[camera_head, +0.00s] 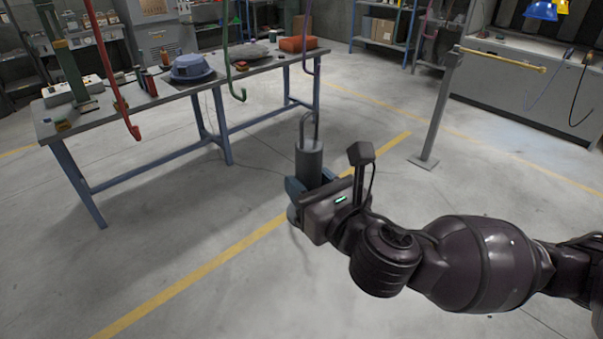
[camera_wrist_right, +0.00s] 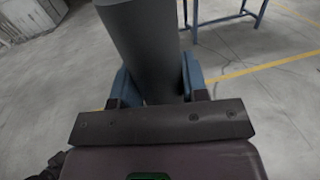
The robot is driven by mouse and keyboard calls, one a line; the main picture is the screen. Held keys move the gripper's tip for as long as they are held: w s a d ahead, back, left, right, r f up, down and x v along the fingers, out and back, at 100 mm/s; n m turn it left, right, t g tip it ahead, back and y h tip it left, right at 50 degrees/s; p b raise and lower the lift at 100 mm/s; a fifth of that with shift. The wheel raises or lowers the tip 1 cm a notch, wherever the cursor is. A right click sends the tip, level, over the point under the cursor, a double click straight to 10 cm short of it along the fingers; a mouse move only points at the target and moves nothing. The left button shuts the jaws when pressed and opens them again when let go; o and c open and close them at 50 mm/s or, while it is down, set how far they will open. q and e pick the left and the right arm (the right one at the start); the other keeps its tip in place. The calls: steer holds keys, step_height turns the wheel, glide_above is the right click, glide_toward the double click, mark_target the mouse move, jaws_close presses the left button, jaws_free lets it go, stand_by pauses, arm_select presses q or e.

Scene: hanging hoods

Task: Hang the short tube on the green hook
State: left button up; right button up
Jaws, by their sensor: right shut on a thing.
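The short tube (camera_head: 309,163) is a grey cylinder with a loop on its top, upright in the head view. My right gripper (camera_head: 308,189) is shut on it around its lower part, above the floor and in front of the workbench. In the right wrist view the tube (camera_wrist_right: 143,40) stands between the two blue fingers of the right gripper (camera_wrist_right: 155,90); its top is cut off there. The green hook (camera_head: 239,95) hangs from above by the bench's front edge, left of the tube and apart from it. My left gripper is not in view.
A red hook (camera_head: 133,130) hangs left of the green one and a purple hook (camera_head: 308,69) hangs right of it. The workbench (camera_head: 185,105) holds a blue hood, an orange block and small items. A post with a yellow bar (camera_head: 503,59) stands at right. The floor between is clear.

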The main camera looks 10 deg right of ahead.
mark_target(300, 179)
steer(key=shift+s+a+r+n+g+y, duration=0.2)
steer(key=shift+s+a+r+y, duration=0.15)
steer(key=shift+r, duration=0.2)
steer(key=shift+s+a+r+n+g+y, duration=0.1)
steer(key=shift+s+a+r+n+y, duration=0.15)
steer(key=shift+s+r, duration=0.25)
steer(key=a+x, duration=0.1)
steer(key=x, duration=0.7)
steer(key=shift+s+b, duration=0.2)
steer(key=shift+b, duration=0.15)
steer(key=shift+w+a+f, duration=0.2)
steer(key=shift+w+a, duration=0.15)
steer(key=shift+w, duration=0.15)
stand_by(0.4)
steer(key=shift+x, duration=0.95)
steer(key=shift+a, duration=0.15)
steer(key=shift+x, duration=1.35)
steer(key=shift+a+f+b, duration=0.15)
steer(key=shift+f+b, duration=0.35)
steer(key=shift+f, duration=0.85)
stand_by(0.3)
